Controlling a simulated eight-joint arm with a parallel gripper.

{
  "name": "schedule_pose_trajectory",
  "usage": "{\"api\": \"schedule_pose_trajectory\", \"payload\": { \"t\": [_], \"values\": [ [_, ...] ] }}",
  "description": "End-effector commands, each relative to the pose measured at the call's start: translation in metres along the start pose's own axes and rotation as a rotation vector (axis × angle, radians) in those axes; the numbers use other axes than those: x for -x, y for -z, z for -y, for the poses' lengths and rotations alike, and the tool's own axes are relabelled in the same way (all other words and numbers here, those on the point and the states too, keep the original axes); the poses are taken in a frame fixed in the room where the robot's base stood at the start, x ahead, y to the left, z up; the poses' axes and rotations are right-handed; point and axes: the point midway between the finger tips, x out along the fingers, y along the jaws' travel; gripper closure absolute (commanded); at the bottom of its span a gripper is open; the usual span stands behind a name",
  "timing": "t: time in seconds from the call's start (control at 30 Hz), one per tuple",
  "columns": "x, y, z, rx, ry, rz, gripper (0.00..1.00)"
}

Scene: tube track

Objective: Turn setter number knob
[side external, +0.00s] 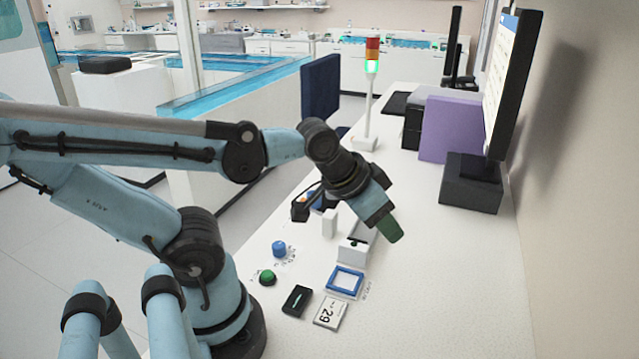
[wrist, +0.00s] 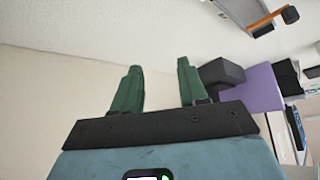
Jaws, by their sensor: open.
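A blue knob (side external: 279,248) with small markings around it stands on the white bench at the near left. A green round button or knob (side external: 267,277) sits just in front of it. I cannot tell for sure which part is the setter number knob. My gripper (side external: 390,230) is above the bench, to the right of and away from the blue knob. In the wrist view, its two green fingers (wrist: 159,66) are apart with nothing between them. The knobs are not in the wrist view.
A blue-framed square (side external: 344,281) and a black box (side external: 297,300) lie near the card. A small white device (side external: 353,249) stands below my gripper. A monitor (side external: 505,85), a purple panel (side external: 450,128) and a signal light (side external: 371,75) stand farther back. The bench's right side is clear.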

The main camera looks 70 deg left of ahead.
Motion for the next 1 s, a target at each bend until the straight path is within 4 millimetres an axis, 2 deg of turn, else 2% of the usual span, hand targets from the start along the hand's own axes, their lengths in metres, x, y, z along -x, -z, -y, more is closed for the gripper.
{"api": "schedule_pose_trajectory", "payload": {
  "t": [0.07, 0.17, 0.27, 0.37, 0.47, 0.6, 0.7, 0.83, 1.0],
  "values": [
    [0.000, 0.000, 0.000, 0.000, 0.000, 0.000, 0.57],
    [0.000, 0.000, 0.002, 0.011, 0.004, 0.004, 0.44],
    [0.000, -0.004, 0.015, 0.086, 0.031, 0.035, 0.44],
    [0.003, -0.013, 0.043, 0.255, 0.089, 0.101, 0.44],
    [0.010, -0.030, 0.077, 0.499, 0.169, 0.188, 0.44],
    [0.027, -0.059, 0.119, 0.863, 0.285, 0.304, 0.44],
    [0.042, -0.080, 0.141, 1.103, 0.360, 0.374, 0.44],
    [0.059, -0.101, 0.157, 1.344, 0.434, 0.440, 0.44],
    [0.070, -0.115, 0.165, 1.501, 0.481, 0.481, 0.44]
  ]
}}
